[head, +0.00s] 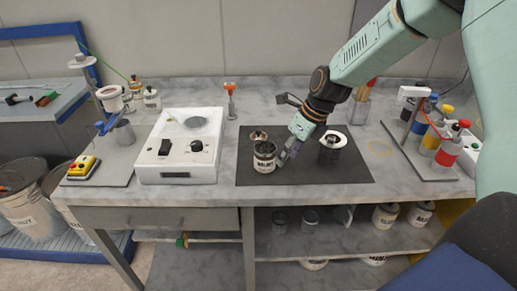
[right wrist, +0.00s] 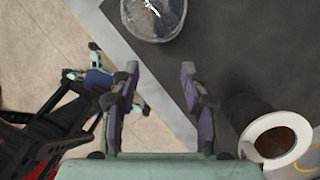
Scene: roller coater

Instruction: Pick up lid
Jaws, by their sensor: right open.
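A small labelled can (head: 264,160) stands on the dark mat (head: 355,175), its top dark. Just behind it is a round pale piece with a brownish middle (head: 258,135), possibly the lid; I cannot tell for sure. My right gripper (head: 287,153) is low over the mat, close to the right of the labelled can. In the right wrist view its fingers (right wrist: 160,105) are apart with nothing between them. A shiny round top (right wrist: 153,15) lies ahead of the fingers. My left gripper is not in view.
A dark cylinder with a pale ring on top (head: 330,150) stands right of my gripper; it also shows in the wrist view (right wrist: 275,137). A white device (head: 180,150) is at the left. A rack of coloured bottles (head: 430,140) is at the right. The mat's front is clear.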

